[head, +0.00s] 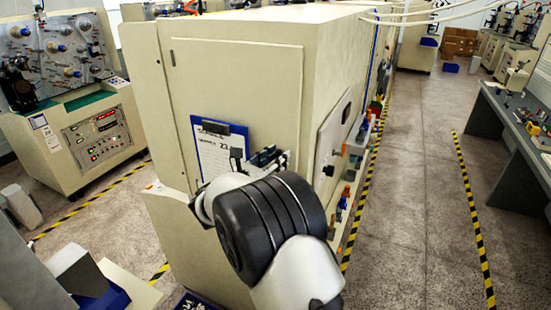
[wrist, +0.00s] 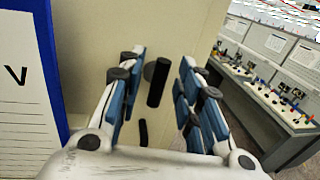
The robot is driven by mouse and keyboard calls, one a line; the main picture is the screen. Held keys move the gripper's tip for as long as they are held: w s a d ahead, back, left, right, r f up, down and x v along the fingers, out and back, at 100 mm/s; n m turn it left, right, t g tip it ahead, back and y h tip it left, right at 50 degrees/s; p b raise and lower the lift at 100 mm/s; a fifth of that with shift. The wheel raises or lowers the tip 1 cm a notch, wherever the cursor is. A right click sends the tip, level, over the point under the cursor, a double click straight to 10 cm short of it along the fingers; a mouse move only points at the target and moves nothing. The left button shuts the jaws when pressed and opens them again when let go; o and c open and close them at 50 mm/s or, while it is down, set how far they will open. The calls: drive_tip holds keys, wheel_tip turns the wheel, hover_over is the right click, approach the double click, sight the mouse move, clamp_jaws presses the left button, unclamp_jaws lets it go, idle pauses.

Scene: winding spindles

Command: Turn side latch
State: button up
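A black upright latch handle (wrist: 157,82) stands on the cream cabinet face in the wrist view, with a smaller black piece (wrist: 143,132) below it. My gripper (wrist: 162,88) is open, its blue-padded fingers on either side of the handle in the picture. No contact shows, and the depth between the fingertips and the handle is hard to judge. In the head view my gripper (head: 265,157) is at the cabinet's front face, just right of the clipboard. My arm partly covers it there, and I cannot make out the latch for certain.
The blue clipboard (head: 220,148) with white paper hangs close left of my gripper. The cream cabinet (head: 240,80) has a side panel (head: 333,140) with dark knobs and coloured parts along its right side. The floor aisle (head: 415,180) on the right is clear, with a grey bench (head: 510,125) beyond.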

drive_tip(key=shift+c, duration=0.3)
clamp_jaws()
drive_tip(key=shift+m+b, duration=0.4)
drive_tip(key=shift+b, duration=0.25)
drive_tip(key=m+y+b, duration=0.1)
drive_tip(key=m+b, duration=0.4)
drive_tip(key=b, duration=0.3)
drive_tip(key=m+y+b, duration=0.1)
drive_tip(key=m+b, duration=0.4)
drive_tip(key=b, duration=0.3)
drive_tip(key=d+m+y+b, duration=0.1)
drive_tip(key=m+b, duration=0.3)
drive_tip(key=b, duration=0.4)
drive_tip(key=shift+s+d+f+m+g+y+b, duration=0.1)
drive_tip(key=shift+s+f+m+g+y+b, duration=0.1)
drive_tip(key=shift+f+m+g+y+b, duration=0.15)
drive_tip(key=shift+m, duration=0.25)
drive_tip(key=shift+o, duration=0.3)
unclamp_jaws()
